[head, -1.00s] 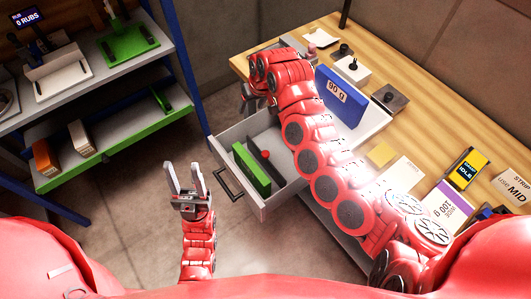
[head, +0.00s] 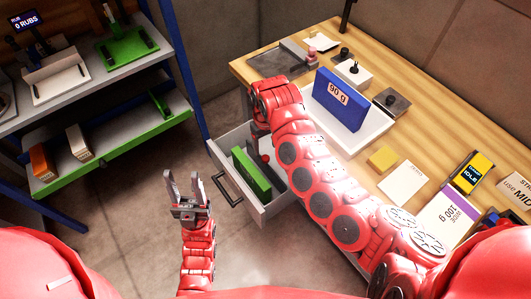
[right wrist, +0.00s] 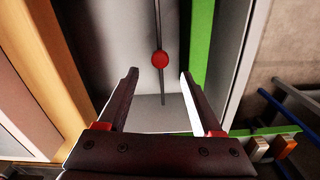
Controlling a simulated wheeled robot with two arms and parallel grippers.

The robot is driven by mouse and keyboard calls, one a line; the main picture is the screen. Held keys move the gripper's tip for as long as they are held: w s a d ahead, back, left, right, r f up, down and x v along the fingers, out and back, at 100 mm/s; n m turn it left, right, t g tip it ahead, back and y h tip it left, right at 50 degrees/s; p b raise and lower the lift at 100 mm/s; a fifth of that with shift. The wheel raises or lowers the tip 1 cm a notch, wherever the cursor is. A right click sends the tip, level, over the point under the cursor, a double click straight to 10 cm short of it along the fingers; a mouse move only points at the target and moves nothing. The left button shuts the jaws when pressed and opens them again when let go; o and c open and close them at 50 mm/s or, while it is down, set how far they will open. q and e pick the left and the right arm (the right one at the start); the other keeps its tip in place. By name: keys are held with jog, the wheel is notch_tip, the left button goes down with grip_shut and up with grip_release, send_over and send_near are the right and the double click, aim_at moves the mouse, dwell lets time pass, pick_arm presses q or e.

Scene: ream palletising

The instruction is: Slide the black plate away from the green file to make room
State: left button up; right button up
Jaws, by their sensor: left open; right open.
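The green file (head: 250,172) stands upright in the open grey drawer (head: 262,207). The black plate (right wrist: 157,25) is a thin upright divider in the drawer with a red knob (right wrist: 160,59); in the head view my right arm mostly covers it. In the right wrist view the green file (right wrist: 199,45) is right of the plate, with a gap between them. My right gripper (right wrist: 160,76) is open above the drawer, one finger to each side of the knob in the picture; contact cannot be seen. My left gripper (head: 182,180) is open and empty, left of the drawer.
A shelf rack (head: 110,135) with boxes and trays is at the left. The floor between rack and drawer is clear.

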aim_at(266, 157)
notch_tip(266, 157, down, 6)
jog(key=shift+f+p, duration=0.15)
jog(key=shift+p, duration=0.2)
grip_shut()
dwell(1.3)
